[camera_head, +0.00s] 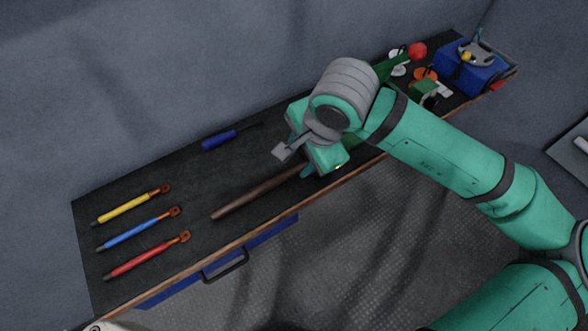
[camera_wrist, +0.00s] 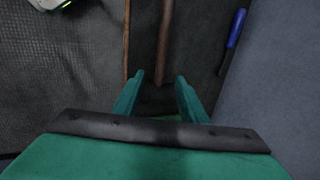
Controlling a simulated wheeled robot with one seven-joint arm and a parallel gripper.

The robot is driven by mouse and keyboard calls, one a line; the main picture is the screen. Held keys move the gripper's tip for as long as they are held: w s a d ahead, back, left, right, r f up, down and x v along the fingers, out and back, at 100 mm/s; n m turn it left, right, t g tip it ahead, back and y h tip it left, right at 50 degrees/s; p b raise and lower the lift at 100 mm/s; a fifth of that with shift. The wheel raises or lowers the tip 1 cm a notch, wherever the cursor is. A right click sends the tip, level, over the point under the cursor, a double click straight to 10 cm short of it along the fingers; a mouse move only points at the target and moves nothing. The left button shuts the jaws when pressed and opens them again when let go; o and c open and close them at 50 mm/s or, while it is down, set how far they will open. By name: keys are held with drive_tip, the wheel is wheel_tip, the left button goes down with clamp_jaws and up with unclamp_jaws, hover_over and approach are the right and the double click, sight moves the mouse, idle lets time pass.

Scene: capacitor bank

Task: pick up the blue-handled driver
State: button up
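The blue-handled driver (camera_head: 219,139) lies near the back edge of the dark bench, its handle to the left and its thin dark shaft pointing right toward my arm. In the wrist view the driver (camera_wrist: 237,28) is at the upper right, beside the grey wall and outside the fingers. My gripper (camera_wrist: 160,76) is open, with nothing seen held between its two teal fingers. In the head view my wrist hides most of the gripper, which is to the right of the driver and nearer the bench's front edge.
A brown wooden handle (camera_head: 256,192) lies on the bench (camera_head: 180,222); in the wrist view the handle (camera_wrist: 165,40) runs up from between the fingertips. Yellow (camera_head: 130,206), blue (camera_head: 138,229) and red (camera_head: 147,255) rods lie left. A blue box (camera_head: 470,78) stands far right.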

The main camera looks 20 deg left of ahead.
hover_over(295, 170)
drive_tip(key=s+d, duration=0.2)
wheel_tip(295, 170, down, 6)
drive_tip(key=shift+w+a+r, duration=0.15)
drive_tip(key=shift+r, duration=0.1)
drive_tip(key=shift+w+x, duration=0.2)
drive_tip(key=shift+x, duration=1.1)
drive_tip(key=shift+w+x, duration=0.15)
drive_tip(key=shift+x, duration=1.1)
drive_tip(key=shift+r, duration=0.1)
clamp_jaws()
